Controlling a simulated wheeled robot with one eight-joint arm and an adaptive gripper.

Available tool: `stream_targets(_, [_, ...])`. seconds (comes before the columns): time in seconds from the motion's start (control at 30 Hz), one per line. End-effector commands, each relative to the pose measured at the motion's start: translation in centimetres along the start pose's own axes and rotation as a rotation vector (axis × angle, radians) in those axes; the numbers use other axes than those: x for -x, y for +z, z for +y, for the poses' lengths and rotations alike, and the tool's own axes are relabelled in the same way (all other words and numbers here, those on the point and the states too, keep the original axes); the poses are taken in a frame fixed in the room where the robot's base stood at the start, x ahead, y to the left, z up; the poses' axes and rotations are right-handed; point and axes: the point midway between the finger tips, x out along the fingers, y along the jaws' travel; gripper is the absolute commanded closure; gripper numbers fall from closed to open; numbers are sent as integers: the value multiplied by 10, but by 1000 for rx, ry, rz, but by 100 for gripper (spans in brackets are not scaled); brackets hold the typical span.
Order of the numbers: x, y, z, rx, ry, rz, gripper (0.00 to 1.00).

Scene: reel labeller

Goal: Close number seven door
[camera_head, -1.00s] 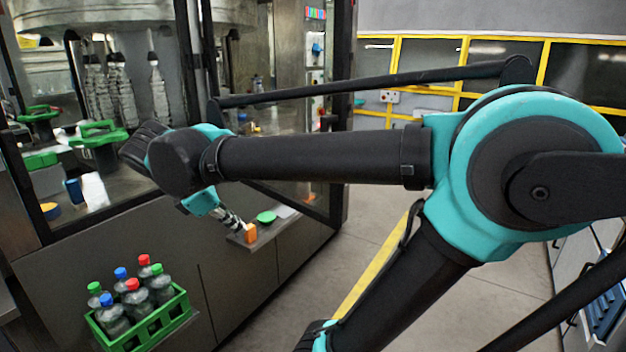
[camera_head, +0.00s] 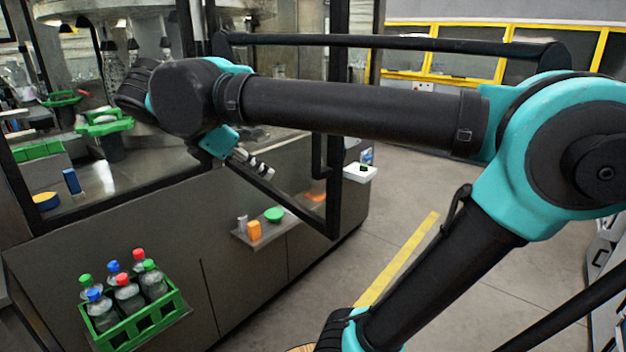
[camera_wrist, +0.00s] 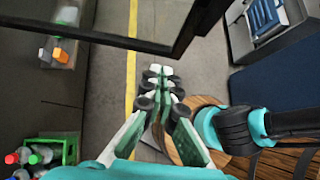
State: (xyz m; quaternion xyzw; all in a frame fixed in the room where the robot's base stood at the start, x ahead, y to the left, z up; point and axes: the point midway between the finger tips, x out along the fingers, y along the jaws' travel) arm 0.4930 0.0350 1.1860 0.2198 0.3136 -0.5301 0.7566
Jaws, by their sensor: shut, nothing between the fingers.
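A glass door with a black frame (camera_head: 334,195) stands swung out from the machine's front. No number can be read on it. In the wrist view, its lower frame bar and corner (camera_wrist: 110,38) cross the top of the picture. My gripper (camera_head: 264,171) is shut and empty, close to the door's lower bar in the head view. In the wrist view my gripper (camera_wrist: 160,75) lies just below the frame corner in the picture. I cannot tell whether it touches the door. My arm hides part of the door and opening.
A small shelf (camera_head: 245,238) holds an orange block (camera_head: 254,230) and a green dish (camera_head: 273,214). A green crate (camera_head: 140,328) of capped bottles stands at the lower left. Open floor (camera_head: 400,200) with a yellow line lies to the right.

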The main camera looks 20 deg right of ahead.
Motion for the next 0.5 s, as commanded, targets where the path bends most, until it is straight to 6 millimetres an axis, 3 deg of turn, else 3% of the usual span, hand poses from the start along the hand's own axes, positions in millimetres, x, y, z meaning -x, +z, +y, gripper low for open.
stream_targets(0.23, [-20,0,0,-2,-2,0,100])
stream_targets(0.5, [-73,0,-1,-3,-3,-1,100])
